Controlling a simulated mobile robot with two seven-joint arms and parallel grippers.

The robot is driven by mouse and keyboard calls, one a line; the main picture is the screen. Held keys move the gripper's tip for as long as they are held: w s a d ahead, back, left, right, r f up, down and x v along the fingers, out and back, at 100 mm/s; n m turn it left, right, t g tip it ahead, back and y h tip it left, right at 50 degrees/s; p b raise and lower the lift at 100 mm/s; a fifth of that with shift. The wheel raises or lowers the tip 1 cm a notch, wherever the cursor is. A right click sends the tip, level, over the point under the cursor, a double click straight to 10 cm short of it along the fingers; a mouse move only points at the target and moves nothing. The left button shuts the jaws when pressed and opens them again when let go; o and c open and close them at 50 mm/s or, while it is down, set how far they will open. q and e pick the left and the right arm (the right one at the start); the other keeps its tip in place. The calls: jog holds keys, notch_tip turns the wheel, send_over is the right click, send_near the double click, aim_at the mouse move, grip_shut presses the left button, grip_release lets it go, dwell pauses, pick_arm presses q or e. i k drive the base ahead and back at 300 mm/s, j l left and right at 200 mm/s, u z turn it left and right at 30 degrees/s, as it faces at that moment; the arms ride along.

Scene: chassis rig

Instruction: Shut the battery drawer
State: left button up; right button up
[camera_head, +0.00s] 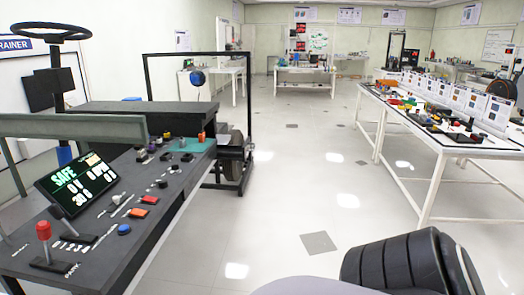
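No battery drawer can be made out in the head view. The chassis rig stands at the left, with a dark control panel (165,215), a black box-shaped housing (135,112) behind it and a black tube frame (248,88) at its far end. A grey rounded part (232,160) sits low inside that frame, partly hidden by the panel. The panel's side facing the aisle is dark, and I cannot tell a drawer front on it. Neither of my grippers is in view.
The panel carries a lit display (77,185), a red-knobbed lever (44,232) and several switches. A steering wheel (50,33) rises behind. A black padded seat-like shape (405,264) is at bottom right. A white table (440,135) stands right. The floor between is clear.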

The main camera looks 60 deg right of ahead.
aim_at(229, 148)
jog(key=z, duration=1.95)
jog(key=i+u, duration=0.1)
jog(key=u, duration=0.2)
jog(key=i+l+u, duration=0.1)
jog(key=u, duration=0.25)
jog(key=i+l+u, duration=0.4)
jog(key=i+l, duration=0.15)
jog(key=l, duration=0.15)
jog(key=i+l+u, duration=0.1)
jog(key=i+l, duration=0.15)
jog(key=i+l+u, duration=0.1)
jog(key=l, duration=0.35)
jog(key=i+l, duration=0.25)
jog(key=l, duration=0.15)
jog(key=i+l, duration=0.25)
jog(key=l, duration=0.15)
jog(key=i+l, duration=0.25)
jog(key=l, duration=0.15)
jog(key=i+l, duration=0.25)
jog(key=l, duration=0.15)
jog(key=i+l, duration=0.25)
jog(key=l, duration=0.15)
jog(key=u, duration=0.05)
